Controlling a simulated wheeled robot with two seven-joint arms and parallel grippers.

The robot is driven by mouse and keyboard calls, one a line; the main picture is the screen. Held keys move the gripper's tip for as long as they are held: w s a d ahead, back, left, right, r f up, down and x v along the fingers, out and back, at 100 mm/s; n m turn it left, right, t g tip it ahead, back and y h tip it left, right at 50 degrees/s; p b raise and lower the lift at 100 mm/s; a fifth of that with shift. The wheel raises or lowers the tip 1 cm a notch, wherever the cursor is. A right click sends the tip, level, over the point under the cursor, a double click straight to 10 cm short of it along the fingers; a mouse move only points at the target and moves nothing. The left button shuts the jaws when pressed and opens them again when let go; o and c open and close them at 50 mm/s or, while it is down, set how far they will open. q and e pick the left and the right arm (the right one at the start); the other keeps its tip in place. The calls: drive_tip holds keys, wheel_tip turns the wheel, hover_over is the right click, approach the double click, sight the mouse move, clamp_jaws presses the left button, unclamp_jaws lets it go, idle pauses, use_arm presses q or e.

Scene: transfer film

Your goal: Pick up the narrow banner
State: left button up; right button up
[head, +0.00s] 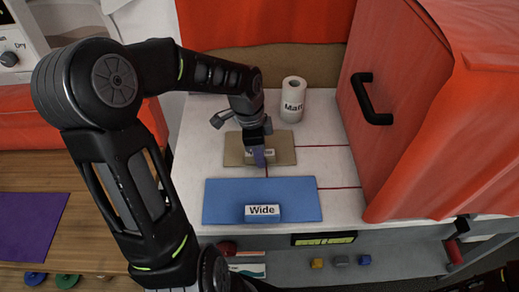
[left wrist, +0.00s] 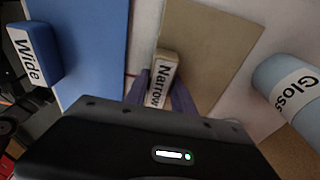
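The narrow banner is a tan sheet (head: 284,141) lying flat on the white table, with a small block labelled "Narrow" (left wrist: 163,82) on it. The tan sheet fills the upper middle of the left wrist view (left wrist: 205,40). My left gripper (head: 263,157) is down at the block, reaching in from above. In the left wrist view its purple fingers (left wrist: 165,95) stand on either side of the block, very close to it. Whether they press on it cannot be told. My right gripper does not show.
A blue sheet with a "Wide" block (head: 262,213) lies nearer me. A white roll (head: 293,98) stands behind the tan sheet. A roll labelled "Gloss" (left wrist: 290,88) shows in the left wrist view. A large orange-red box (head: 420,110) with a black handle stands right.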

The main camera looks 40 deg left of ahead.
use_arm(q)
clamp_jaws()
drive_tip(key=shift+r, duration=0.5)
wheel_tip(320, 180, up, 9)
drive_tip(key=shift+r+b, duration=0.15)
drive_tip(key=shift+b, duration=0.35)
